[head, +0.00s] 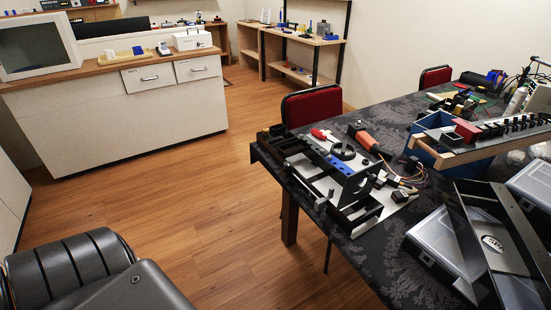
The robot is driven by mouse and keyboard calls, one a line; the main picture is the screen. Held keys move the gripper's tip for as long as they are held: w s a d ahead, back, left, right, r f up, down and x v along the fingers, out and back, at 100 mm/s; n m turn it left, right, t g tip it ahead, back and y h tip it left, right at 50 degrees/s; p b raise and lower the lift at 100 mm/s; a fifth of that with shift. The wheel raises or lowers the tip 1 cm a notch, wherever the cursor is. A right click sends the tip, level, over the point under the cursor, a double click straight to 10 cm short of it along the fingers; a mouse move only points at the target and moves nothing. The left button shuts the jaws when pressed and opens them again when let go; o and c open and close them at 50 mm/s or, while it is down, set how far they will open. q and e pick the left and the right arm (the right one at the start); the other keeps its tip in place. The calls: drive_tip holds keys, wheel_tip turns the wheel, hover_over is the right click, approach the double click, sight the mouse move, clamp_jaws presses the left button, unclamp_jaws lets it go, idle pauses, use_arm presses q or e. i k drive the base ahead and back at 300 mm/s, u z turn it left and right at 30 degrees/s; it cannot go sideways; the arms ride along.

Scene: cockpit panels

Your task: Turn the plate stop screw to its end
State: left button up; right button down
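A panel assembly (312,168) with black rails and pale metal plates lies on the near left corner of the dark table. A black plate with a round hole (362,184) stands upright at its right front part. A black round knob or wheel (343,151) sits on it, and a blue strip (340,165) runs beside the knob. A red-handled tool (320,134) lies at its back. I cannot pick out the plate stop screw; it is too small or hidden. Neither of my grippers is in view.
The patterned table (385,262) also holds an orange-handled tool (367,141), wires (408,179), a blue crate (422,150), a long board with black parts (490,132) and grey cases (440,245). A red chair (312,106) stands behind.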

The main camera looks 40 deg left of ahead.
sight(287, 164)
drive_tip(key=u, duration=1)
drive_tip(key=i, duration=0.35)
drive_tip(key=z, duration=0.4)
